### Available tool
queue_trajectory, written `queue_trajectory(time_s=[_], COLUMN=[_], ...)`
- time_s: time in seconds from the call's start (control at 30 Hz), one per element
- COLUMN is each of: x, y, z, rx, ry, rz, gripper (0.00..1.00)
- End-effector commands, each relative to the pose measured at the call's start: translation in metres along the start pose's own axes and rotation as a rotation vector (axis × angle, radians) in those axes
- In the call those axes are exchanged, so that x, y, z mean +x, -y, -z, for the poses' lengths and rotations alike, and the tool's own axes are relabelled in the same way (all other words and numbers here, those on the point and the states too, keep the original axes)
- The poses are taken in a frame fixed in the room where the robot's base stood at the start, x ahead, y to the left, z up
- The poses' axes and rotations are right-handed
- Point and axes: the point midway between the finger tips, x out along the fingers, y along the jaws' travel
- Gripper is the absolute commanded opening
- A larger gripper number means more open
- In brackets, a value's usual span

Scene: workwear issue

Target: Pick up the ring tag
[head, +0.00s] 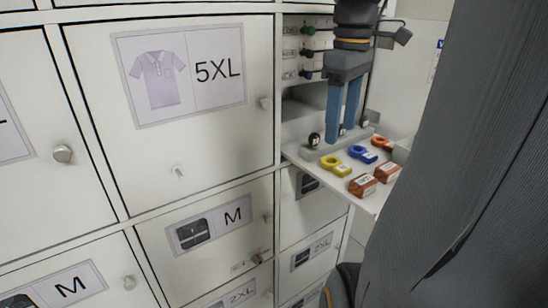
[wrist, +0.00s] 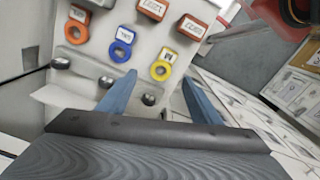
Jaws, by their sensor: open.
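Three ring tags lie in a row on a white pull-out shelf: a yellow one (head: 335,165), a blue one (head: 362,153) and an orange one (head: 382,142). In the wrist view the yellow tag (wrist: 161,70) is nearest the fingertips, the blue tag (wrist: 120,50) lies left of it, and the orange tag (wrist: 76,30) is farthest left. Each carries a white label. My gripper (head: 342,133) points down over the shelf, its two blue fingers apart with nothing held. In the wrist view my gripper (wrist: 159,78) has its fingertips around the yellow tag's side of the row.
Red-brown labelled blocks (head: 363,185) sit at the shelf's front. A grey rail with dark round knobs (head: 314,139) runs behind the tags, close to my fingers. Locker doors (head: 190,90) with round handles fill the left. Small pegs (head: 308,30) show in a compartment above.

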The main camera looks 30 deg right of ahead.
Motion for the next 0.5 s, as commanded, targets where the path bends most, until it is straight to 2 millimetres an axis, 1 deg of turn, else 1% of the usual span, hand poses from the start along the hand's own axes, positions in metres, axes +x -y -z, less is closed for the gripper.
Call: queue_trajectory(time_s=[0.33, 0.5], x=[0.033, 0.057], y=[0.001, 0.003], z=[0.001, 0.004], rx=[-0.002, -0.004], ry=[0.003, 0.004], rz=[0.004, 0.005], gripper=[0.58, 0.58])
